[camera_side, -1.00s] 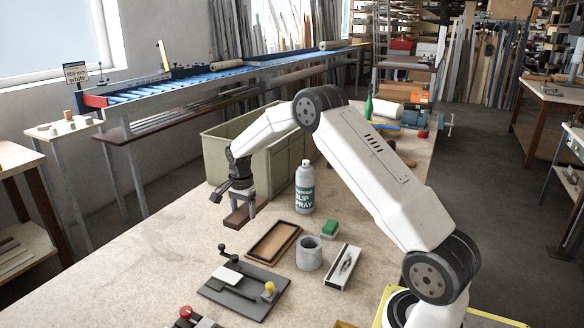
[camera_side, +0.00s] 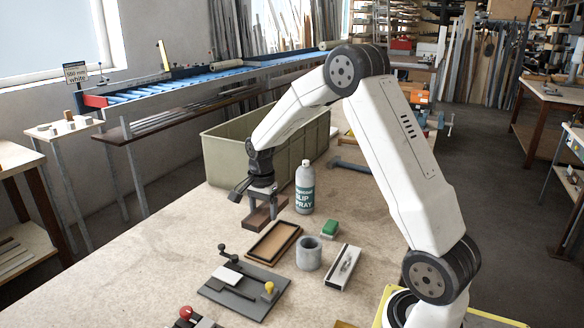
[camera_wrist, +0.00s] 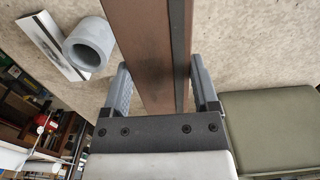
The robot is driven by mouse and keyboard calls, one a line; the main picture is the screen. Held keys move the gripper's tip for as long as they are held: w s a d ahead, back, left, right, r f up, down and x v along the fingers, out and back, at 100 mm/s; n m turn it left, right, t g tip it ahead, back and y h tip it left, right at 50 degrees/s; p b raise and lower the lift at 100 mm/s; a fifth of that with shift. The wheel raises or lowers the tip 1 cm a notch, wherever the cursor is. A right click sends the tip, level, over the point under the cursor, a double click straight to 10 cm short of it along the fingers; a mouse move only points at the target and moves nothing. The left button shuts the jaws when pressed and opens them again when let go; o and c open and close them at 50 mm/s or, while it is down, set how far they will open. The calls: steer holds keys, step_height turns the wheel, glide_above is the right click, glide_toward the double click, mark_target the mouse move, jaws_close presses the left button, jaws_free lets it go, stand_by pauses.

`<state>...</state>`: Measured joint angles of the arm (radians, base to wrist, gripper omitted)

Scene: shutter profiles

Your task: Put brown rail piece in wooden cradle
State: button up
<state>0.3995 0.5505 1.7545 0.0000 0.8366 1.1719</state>
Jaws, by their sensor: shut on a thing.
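The brown rail piece (camera_side: 257,217) is a dark brown bar with a grooved side. My gripper (camera_side: 263,203) is shut on it, with one finger on each side, and points down. In the wrist view the rail piece (camera_wrist: 143,50) runs between the two fingers of the gripper (camera_wrist: 162,88), and its far end is cut off by the picture edge. Whether the rail piece touches the table is unclear.
A white spray bottle (camera_side: 305,188) stands right of my gripper, with a large green bin (camera_side: 226,160) behind. A green-topped block (camera_side: 330,228), grey cylinder (camera_side: 309,254) and pale box (camera_side: 343,268) lie right of the cradle. A dark fixture plate (camera_side: 243,292) lies in front.

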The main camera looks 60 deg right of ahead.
steer(key=shift+a, duration=0.1)
stand_by(0.6)
steer(key=shift+a+n, duration=0.5)
steer(key=s+a+f+n, duration=0.1)
steer(key=a+n, duration=0.7)
steer(key=s+a+f+n, duration=0.1)
steer(key=s+a+n, duration=0.1)
steer(key=a+n, duration=0.7)
steer(key=shift+s+f, duration=0.2)
steer(key=shift+s, duration=0.1)
steer(key=shift+d, duration=0.15)
